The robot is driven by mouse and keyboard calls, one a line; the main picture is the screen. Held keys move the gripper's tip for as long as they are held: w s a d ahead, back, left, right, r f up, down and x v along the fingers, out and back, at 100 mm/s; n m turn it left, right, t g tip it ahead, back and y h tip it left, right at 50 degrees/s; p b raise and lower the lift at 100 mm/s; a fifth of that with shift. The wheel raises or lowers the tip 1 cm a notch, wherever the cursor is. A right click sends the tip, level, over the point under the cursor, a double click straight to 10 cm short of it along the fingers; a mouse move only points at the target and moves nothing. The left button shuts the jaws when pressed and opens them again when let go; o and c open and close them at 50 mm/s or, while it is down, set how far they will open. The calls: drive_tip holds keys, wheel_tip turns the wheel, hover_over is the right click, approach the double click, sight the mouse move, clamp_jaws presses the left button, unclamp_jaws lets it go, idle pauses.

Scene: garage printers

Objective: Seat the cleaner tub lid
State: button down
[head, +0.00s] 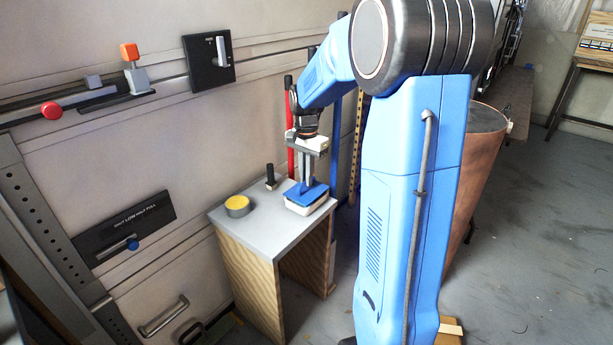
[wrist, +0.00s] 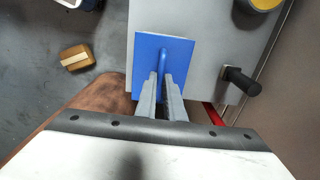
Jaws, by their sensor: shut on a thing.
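The blue tub lid (head: 313,193) is a flat square plate with a raised handle. It is over the white tub (head: 305,208) near the right front corner of a small grey-topped table. My gripper (head: 306,182) points down and is shut on the lid's handle. In the wrist view the lid (wrist: 150,50) lies flat under my gripper (wrist: 166,78), with the fingers on both sides of the blue handle.
On the grey table top (head: 262,222) stand a round yellow-topped tin (head: 237,206) and a black upright peg (head: 270,178). A red post (head: 289,130) rises behind the table. The wall at left carries levers and a black switch plate (head: 208,60).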

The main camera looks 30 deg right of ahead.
drive_tip(key=shift+f, duration=0.75)
drive_tip(key=c, duration=1.8)
unclamp_jaws()
drive_tip(key=shift+r, duration=0.1)
wheel_tip(320, 180, up, 17)
drive_tip(key=s+a+n+t, duration=0.2)
drive_tip(key=s+a+n, duration=0.65)
drive_tip(key=s, duration=0.65)
drive_tip(key=s+a+f+n+t, duration=0.1)
drive_tip(key=s+a+f+n, duration=0.1)
drive_tip(key=s+f, duration=0.3)
drive_tip(key=s+a+f+n+t, duration=0.1)
drive_tip(key=s+a+f+n, duration=0.2)
drive_tip(key=s, duration=0.7)
drive_tip(key=shift+a+f+t, duration=0.4)
drive_tip(key=shift+a+f, duration=0.55)
drive_tip(key=shift+a, duration=0.2)
